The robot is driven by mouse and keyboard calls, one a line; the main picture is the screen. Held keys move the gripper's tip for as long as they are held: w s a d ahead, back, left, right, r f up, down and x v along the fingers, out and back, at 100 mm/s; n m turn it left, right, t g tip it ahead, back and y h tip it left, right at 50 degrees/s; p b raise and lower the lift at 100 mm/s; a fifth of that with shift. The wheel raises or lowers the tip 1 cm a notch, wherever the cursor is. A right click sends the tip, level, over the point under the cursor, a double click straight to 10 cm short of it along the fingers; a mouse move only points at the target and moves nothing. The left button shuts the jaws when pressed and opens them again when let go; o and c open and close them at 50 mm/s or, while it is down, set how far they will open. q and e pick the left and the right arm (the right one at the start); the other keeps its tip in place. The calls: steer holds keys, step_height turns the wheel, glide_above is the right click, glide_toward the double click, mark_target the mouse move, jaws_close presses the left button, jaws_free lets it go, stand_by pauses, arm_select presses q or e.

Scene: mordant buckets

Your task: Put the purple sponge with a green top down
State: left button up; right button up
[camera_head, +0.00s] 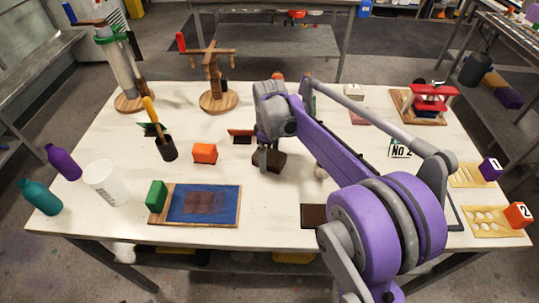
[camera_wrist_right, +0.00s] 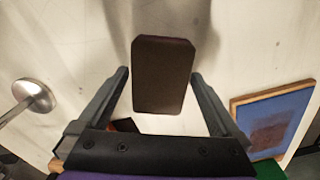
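No sponge with a clear purple body and green top shows in these views. A dark brown block (camera_head: 272,167) is under my right gripper (camera_head: 268,156), tilted in the head view. In the right wrist view a dark block (camera_wrist_right: 163,78) lies between the two fingers of my right gripper (camera_wrist_right: 160,72), reaching past the fingertips. Any green side is hidden. My left gripper is not in view.
A green block (camera_head: 157,196) stands at the left edge of a blue board (camera_head: 225,205). Bare table (camera_head: 270,215) lies in front of the gripper.

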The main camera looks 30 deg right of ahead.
mark_target(270, 156)
steer(key=shift+r, duration=0.1)
steer(key=shift+r, duration=0.25)
step_height(270, 156, up, 12)
steer(key=p, duration=0.1)
steer(key=shift+f, duration=0.15)
stand_by(0.4)
